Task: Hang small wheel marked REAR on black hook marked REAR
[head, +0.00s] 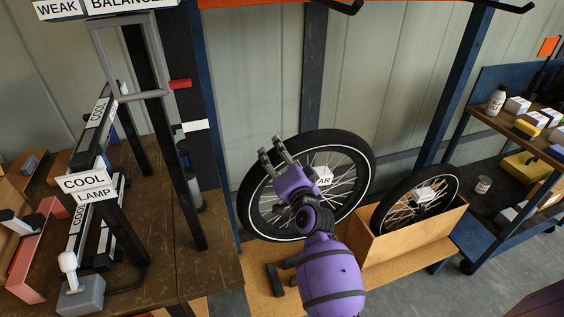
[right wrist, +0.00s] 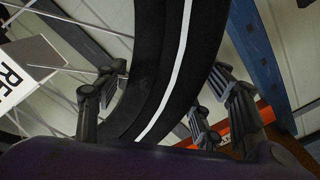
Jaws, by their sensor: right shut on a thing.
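A spoked wheel (head: 366,172) with a black tyre and a thin white line stands upright in the middle of the head view. Its white tag (head: 322,176) shows "AR", the rest hidden by my gripper; in the right wrist view the tag (right wrist: 22,72) shows "RE". My right gripper (head: 273,151) is at the wheel's upper left in the head view. In the right wrist view its fingers lie on both sides of the tyre (right wrist: 160,70), shut on it. Black hooks (head: 342,6) show at the top edge, their markings out of view. My left gripper is not in view.
A smaller-looking wheel (head: 445,181) with a tag too small to read stands in a wooden box (head: 410,252) at right. A wooden bench (head: 190,265) with lamps and stands is at left. A blue post (head: 458,85) and a loaded shelf (head: 510,160) are at right.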

